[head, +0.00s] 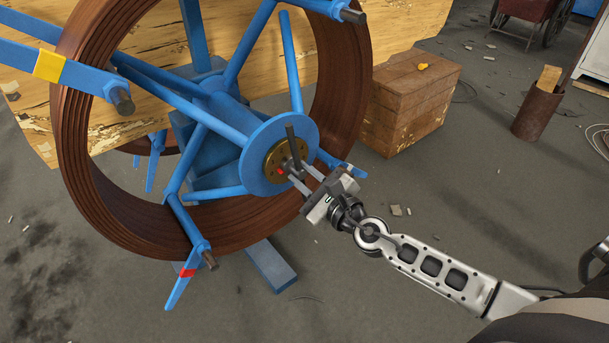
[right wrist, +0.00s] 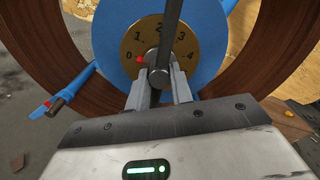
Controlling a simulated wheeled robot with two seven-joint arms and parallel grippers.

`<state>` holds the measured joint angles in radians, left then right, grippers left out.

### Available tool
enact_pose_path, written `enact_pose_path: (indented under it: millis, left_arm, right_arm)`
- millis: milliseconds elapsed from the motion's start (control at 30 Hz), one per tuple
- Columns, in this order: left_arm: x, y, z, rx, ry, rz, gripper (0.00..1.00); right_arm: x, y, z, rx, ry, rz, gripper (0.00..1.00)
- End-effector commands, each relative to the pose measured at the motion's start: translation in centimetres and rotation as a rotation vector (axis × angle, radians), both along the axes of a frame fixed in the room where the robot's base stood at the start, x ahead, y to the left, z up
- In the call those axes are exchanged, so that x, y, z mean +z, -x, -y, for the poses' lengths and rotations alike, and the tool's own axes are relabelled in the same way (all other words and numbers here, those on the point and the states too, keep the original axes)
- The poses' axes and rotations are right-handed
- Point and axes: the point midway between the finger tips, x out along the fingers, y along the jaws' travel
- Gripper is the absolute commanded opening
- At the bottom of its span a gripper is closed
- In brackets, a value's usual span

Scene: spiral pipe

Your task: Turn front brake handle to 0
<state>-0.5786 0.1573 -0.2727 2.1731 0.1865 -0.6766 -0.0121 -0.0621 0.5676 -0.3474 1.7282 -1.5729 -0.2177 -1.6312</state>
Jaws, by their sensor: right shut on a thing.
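The front brake handle (head: 291,141) is a dark bar on the hub of a brass dial (head: 271,157), at the middle of the blue spool frame. In the right wrist view the bar (right wrist: 171,25) points up and slightly right, crossing the dial (right wrist: 131,48) between 2 and 3. A small red mark (right wrist: 141,59) sits beside the 0 at the dial's left. My right gripper (head: 301,178) is in front of the dial, its fingers closed around the hub and lower end of the handle. The exact contact is partly hidden. My left gripper is not in view.
A large brown pipe coil (head: 84,150) surrounds the blue spokes. A wooden crate (head: 414,105) stands to the right, with a rusty tube (head: 538,112) farther right. A blue foot (head: 269,266) lies on the floor below. The floor at front left is clear.

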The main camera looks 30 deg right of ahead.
Motion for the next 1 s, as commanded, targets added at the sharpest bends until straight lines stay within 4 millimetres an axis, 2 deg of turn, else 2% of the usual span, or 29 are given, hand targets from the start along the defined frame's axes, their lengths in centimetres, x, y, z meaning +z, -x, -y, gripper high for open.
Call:
enact_pose_path:
  millis: [233, 267, 300, 333, 600, 733, 867, 1000]
  left_arm:
    - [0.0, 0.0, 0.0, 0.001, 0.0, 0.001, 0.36]
    - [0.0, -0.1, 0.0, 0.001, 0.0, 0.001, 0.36]
    - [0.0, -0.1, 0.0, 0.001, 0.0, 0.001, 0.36]
    - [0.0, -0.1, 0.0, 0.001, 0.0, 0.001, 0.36]
    - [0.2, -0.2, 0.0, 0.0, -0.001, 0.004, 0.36]
    - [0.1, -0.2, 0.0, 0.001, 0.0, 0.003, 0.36]
    - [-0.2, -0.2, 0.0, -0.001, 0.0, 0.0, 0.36]
    - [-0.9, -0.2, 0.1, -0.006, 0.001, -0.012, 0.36]
  right_arm:
    - [-0.4, 0.1, 0.1, -0.001, 0.013, -0.006, 0.0]
    - [-0.4, 0.1, 0.1, -0.001, 0.013, -0.006, 0.31]
    - [-0.4, 0.1, 0.1, -0.002, 0.012, -0.006, 0.42]
    - [-0.4, 0.1, 0.1, -0.001, 0.011, -0.005, 0.44]
    - [-0.2, 0.1, 0.1, -0.001, 0.005, -0.002, 0.44]
    - [-0.3, 1.0, 0.3, -0.001, 0.005, -0.004, 0.44]
    - [-0.3, 3.3, 0.6, 0.001, 0.007, -0.006, 0.44]
    - [-0.5, 6.6, 1.3, 0.002, 0.008, -0.008, 0.44]
